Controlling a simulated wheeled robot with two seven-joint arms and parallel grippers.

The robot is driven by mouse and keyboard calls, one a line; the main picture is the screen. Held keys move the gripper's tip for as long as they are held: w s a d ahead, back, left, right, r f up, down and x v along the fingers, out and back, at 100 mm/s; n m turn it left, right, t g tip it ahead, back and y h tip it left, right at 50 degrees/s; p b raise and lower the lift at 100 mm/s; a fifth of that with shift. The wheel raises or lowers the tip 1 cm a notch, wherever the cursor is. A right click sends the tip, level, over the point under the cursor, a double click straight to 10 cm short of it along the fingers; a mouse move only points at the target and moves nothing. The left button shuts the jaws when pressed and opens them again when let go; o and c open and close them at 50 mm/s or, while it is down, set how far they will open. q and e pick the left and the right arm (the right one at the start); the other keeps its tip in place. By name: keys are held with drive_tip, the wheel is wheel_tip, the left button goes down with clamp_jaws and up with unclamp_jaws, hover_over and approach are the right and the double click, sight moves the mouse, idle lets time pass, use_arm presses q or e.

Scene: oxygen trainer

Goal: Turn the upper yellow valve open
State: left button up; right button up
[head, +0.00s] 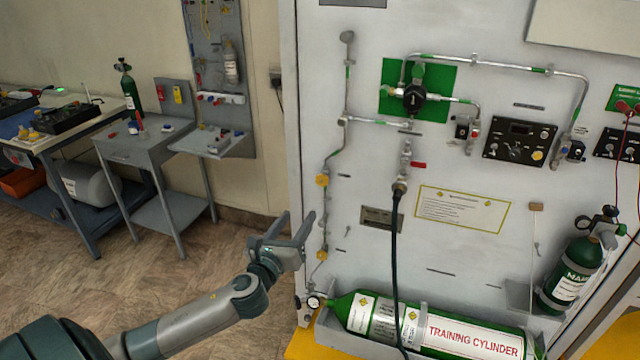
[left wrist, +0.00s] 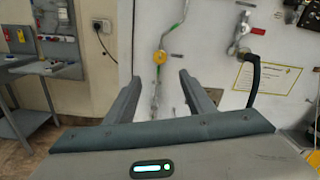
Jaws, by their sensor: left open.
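The upper yellow valve (head: 322,180) sits on the thin vertical pipe near the left edge of the white panel. It also shows in the left wrist view (left wrist: 160,57), ahead of and between my fingers, beyond their tips. A lower yellow valve (head: 322,255) sits further down the same pipe. My left gripper (head: 296,227) is open and empty, left of the pipe and below the upper valve's height in the head view. It appears apart from the valve. My right gripper is in neither view.
A green training cylinder (head: 470,336) lies in a holder at the panel's foot. A dark hose (head: 396,260) hangs down the panel from a fitting. A grey side table (head: 150,140) and a workbench (head: 50,135) stand at the left. The floor between is clear.

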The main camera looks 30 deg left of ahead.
use_arm(q)
drive_tip(key=shift+w, duration=0.15)
drive_tip(key=p, duration=0.4)
approach(321, 182)
drive_tip(key=x, duration=0.9)
drive_tip(key=c, duration=1.1)
